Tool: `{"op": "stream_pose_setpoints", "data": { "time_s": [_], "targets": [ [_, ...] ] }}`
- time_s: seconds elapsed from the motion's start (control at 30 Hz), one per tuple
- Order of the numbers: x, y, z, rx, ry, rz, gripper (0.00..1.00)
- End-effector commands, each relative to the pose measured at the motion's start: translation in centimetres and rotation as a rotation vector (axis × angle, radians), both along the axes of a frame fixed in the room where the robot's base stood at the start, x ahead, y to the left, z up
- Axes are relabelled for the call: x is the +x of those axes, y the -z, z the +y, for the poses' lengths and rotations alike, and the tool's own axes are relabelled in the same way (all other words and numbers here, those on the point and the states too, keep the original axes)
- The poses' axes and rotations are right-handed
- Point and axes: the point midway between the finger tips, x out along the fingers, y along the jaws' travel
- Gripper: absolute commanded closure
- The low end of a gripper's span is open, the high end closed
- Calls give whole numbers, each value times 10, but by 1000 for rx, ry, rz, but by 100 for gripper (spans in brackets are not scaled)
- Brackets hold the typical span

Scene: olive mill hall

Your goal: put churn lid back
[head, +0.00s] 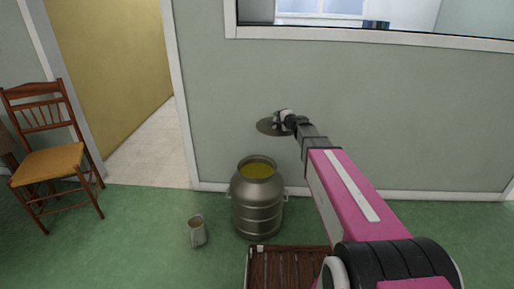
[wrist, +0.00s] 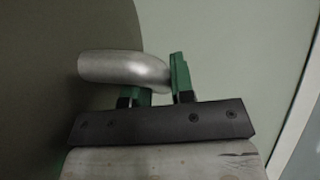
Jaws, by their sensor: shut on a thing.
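The metal churn (head: 257,205) stands upright on the green floor by the wall. Its mouth is open and shows yellow-green liquid inside. My gripper (head: 284,118) is above the churn and slightly to its right in the head view. It is shut on the handle of the churn lid (head: 268,127), a dark round disc held in the air, apart from the churn. In the wrist view, the silvery handle (wrist: 122,68) sits between the green fingers of my gripper (wrist: 160,85). The lid's dark plate (wrist: 40,70) fills the left side there.
A small metal jug (head: 196,231) stands on the floor left of the churn. A brown slatted wooden thing (head: 285,268) is in front of it. A wooden chair (head: 50,160) stands at far left, by an open doorway (head: 150,140). A wall (head: 215,130) rises behind the churn.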

Motion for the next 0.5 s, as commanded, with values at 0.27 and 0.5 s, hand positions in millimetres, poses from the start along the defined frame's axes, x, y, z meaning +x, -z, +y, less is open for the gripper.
{"op": "stream_pose_setpoints", "data": {
  "time_s": [0.27,0.5],
  "targets": [
    [-1,103,67,3,-297,3,100],
    [-12,156,99,1,-417,0,100]
  ]
}}
